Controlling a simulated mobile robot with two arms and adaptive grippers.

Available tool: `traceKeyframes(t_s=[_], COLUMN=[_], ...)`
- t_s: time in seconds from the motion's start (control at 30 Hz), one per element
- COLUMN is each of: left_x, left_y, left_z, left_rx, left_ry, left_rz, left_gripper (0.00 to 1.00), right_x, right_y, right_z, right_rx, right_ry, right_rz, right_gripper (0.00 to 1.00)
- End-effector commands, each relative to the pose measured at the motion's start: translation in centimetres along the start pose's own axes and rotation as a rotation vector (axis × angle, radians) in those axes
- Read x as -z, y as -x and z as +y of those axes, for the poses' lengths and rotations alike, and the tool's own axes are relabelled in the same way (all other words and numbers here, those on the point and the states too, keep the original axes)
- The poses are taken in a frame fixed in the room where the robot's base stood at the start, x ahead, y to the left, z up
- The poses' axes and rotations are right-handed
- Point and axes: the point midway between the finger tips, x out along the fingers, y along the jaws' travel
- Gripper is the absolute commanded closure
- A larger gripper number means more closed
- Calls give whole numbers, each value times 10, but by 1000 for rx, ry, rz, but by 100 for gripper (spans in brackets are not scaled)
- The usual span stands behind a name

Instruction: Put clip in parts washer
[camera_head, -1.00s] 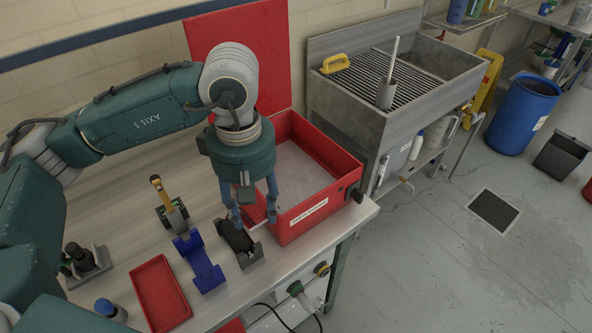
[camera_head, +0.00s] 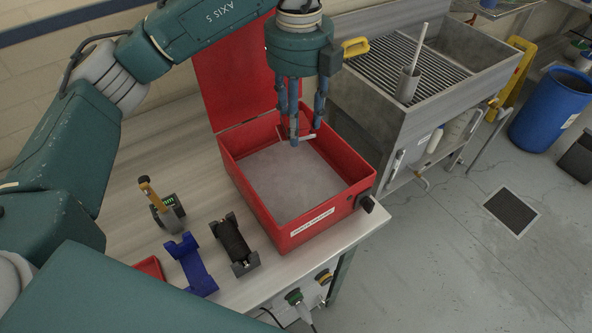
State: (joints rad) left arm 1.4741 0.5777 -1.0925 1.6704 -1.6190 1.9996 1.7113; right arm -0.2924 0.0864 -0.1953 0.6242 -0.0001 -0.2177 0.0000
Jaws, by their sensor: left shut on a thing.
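The parts washer is a red open box (camera_head: 228,170) with a pale grey inside and a white label on its front wall. Its red lid stands raised behind it. My left gripper (camera_head: 308,134) is over the back part of the washer's opening, fingers pointing down. It is shut on the clip (camera_head: 310,136), a small thin pale piece that shows between and beside the fingertips. The fingers hide part of the clip. I cannot tell its exact height above the washer's floor. My right gripper is not in view.
On the bench left of the washer are a dark cradle with a black roller (camera_head: 234,241), a blue cradle (camera_head: 188,264), a yellow-handled gauge (camera_head: 163,208) and a red tray (camera_head: 150,268). A metal sink (camera_head: 372,108) stands right of the washer.

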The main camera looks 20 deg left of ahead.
Motion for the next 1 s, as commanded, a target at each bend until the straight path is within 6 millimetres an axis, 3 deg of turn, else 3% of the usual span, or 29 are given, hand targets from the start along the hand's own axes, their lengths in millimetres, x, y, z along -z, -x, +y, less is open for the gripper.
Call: traceKeyframes(t_s=[0.1,0.27,0.5,0.8,1.0], left_x=[-2,-3,0,-2,-2], left_y=[6,1,-55,-126,-149], left_z=[-4,-6,-5,-4,-6], left_rx=[1,-2,-6,-5,-1], left_ry=[163,257,263,264,263], left_rz=[1,4,10,5,4], left_gripper=[100,100,100,100,100], right_x=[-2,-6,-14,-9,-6], right_y=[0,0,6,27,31], right_z=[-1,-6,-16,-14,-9], right_rx=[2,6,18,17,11], right_ry=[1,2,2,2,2], right_rz=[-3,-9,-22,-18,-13], right_gripper=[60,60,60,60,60])
